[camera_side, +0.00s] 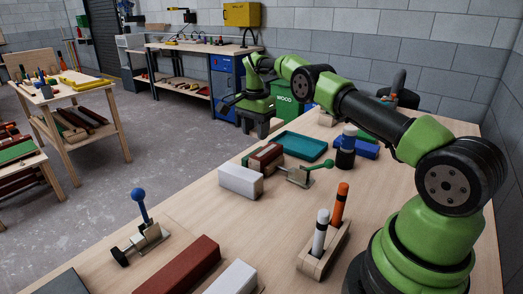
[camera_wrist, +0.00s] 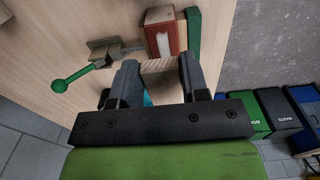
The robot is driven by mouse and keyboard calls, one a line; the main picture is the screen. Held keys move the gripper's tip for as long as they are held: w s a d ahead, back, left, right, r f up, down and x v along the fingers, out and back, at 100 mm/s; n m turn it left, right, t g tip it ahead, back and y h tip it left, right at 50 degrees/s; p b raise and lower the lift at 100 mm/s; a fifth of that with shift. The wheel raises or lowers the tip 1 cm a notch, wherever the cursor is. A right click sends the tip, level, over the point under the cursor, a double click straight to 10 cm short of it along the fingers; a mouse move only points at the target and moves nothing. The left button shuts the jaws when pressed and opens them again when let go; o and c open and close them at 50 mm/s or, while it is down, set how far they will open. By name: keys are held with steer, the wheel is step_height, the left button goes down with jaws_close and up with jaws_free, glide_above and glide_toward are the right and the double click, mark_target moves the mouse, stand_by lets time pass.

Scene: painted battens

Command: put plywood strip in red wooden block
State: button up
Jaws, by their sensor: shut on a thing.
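The red wooden block (camera_side: 266,157) stands on the bench beside a clamp with a green handle; in the wrist view the block (camera_wrist: 160,32) is just beyond my fingertips, with a pale mark on its near face. My gripper (camera_wrist: 158,65) is shut on the plywood strip (camera_wrist: 159,66), a pale piece across the gap between the two fingers. The strip's far edge is close to the block's near end; I cannot tell whether they touch.
The green-handled clamp (camera_side: 302,177) is beside the block, with a white block (camera_side: 240,181) in front and a green piece (camera_wrist: 194,36) alongside. A teal tray (camera_side: 301,146) lies behind. A marker holder (camera_side: 323,256) and a blue-handled clamp (camera_side: 146,238) stand nearer. The bench middle is clear.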

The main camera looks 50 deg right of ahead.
mark_target(256, 158)
steer(key=shift+f, duration=3.1)
steer(key=shift+f, duration=0.1)
steer(key=o, duration=1)
